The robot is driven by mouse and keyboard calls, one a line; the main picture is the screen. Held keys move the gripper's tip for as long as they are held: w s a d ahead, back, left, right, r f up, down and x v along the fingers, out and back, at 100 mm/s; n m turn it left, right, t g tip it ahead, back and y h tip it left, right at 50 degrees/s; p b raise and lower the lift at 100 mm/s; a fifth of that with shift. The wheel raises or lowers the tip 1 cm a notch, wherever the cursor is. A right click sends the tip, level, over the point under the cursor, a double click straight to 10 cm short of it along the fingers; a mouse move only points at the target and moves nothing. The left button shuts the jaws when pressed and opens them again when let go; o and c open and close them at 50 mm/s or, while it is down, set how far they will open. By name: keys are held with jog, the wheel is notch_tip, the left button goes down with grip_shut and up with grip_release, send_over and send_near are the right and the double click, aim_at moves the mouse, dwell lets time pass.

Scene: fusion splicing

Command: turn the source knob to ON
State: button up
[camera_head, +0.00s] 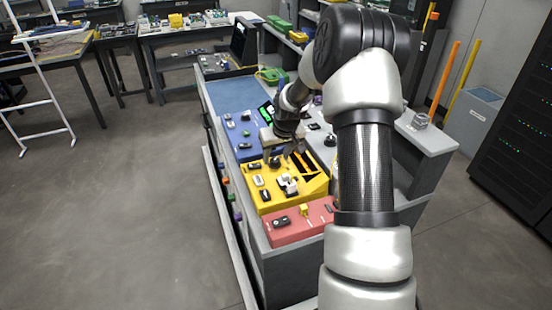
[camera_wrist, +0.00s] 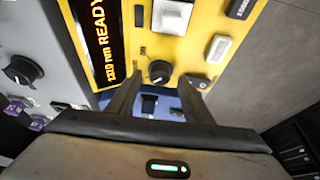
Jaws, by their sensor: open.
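The yellow panel (camera_head: 315,186) sits on the workbench, and it fills the top of the wrist view (camera_wrist: 205,20). On it a round black knob (camera_wrist: 159,71) shows just beyond my fingertips, roughly centred between them. I cannot read its labels or tell which setting it points to. An orange-lit display (camera_wrist: 100,45) beside it reads "1310 nm READY". My gripper (camera_wrist: 160,84) is open, with one finger on each side of the knob in the picture; no contact is clear. In the head view my gripper (camera_head: 287,152) is over the panel's far edge and partly hides it.
A blue panel (camera_head: 238,130) lies behind the yellow one and a red panel (camera_head: 300,225) in front. Another black knob (camera_wrist: 22,70) is on a grey surface at left in the wrist view.

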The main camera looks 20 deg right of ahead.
jog(key=shift+w+f, duration=0.25)
jog(key=shift+f, duration=0.4)
jog(key=c, duration=1.1)
